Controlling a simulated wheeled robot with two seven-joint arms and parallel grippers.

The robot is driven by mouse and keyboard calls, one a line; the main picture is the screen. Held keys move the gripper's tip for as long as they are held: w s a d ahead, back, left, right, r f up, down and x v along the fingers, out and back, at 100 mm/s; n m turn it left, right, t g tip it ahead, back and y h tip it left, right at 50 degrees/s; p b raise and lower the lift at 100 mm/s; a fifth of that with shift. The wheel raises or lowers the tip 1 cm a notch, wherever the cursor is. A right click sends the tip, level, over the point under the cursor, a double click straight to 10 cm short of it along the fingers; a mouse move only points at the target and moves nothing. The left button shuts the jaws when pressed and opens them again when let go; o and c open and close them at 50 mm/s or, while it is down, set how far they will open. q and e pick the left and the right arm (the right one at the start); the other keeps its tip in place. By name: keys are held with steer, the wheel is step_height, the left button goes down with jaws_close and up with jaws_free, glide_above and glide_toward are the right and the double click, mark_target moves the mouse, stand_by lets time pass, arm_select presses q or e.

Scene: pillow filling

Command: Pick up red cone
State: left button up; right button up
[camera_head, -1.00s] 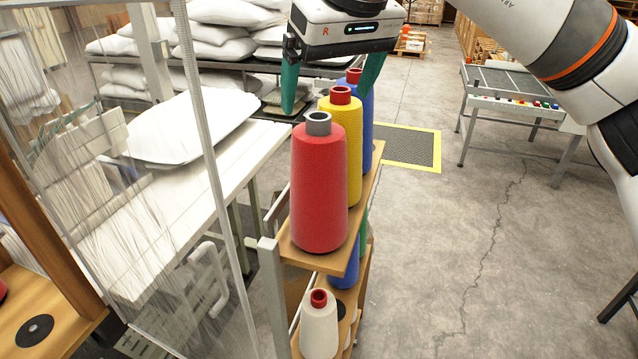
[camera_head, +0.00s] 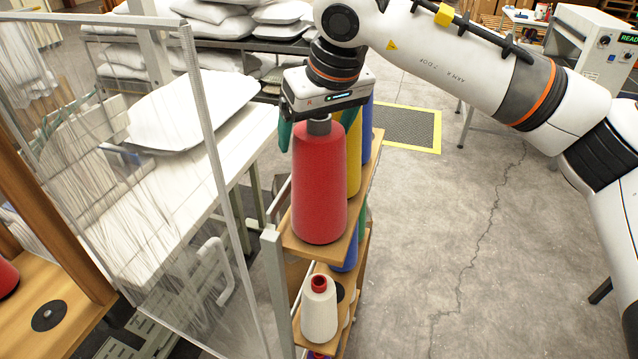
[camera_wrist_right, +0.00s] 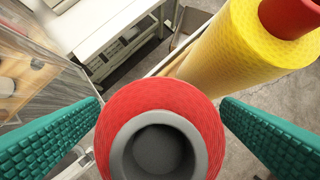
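The red cone (camera_head: 319,195) stands upright at the near end of the upper wooden shelf. Its grey core tube (camera_head: 319,126) points up toward my right gripper. My right gripper (camera_head: 317,138) is directly above the cone, with its green fingers apart on either side of the top. In the right wrist view the red cone (camera_wrist_right: 160,125) lies between the two open fingers, close to both. Whether either finger touches it I cannot tell. The right finger is partly hidden behind the cone in the head view. My left gripper is not in view.
A yellow cone (camera_head: 354,165) stands just behind the red one, with a blue cone (camera_head: 368,125) beyond it. A white cone (camera_head: 319,310) is on the lower shelf. A clear panel (camera_head: 150,190) stands to the left. Open floor (camera_head: 440,240) lies to the right.

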steer(key=c, duration=1.8)
steer(key=shift+r, duration=0.1)
steer(key=shift+w, duration=0.1)
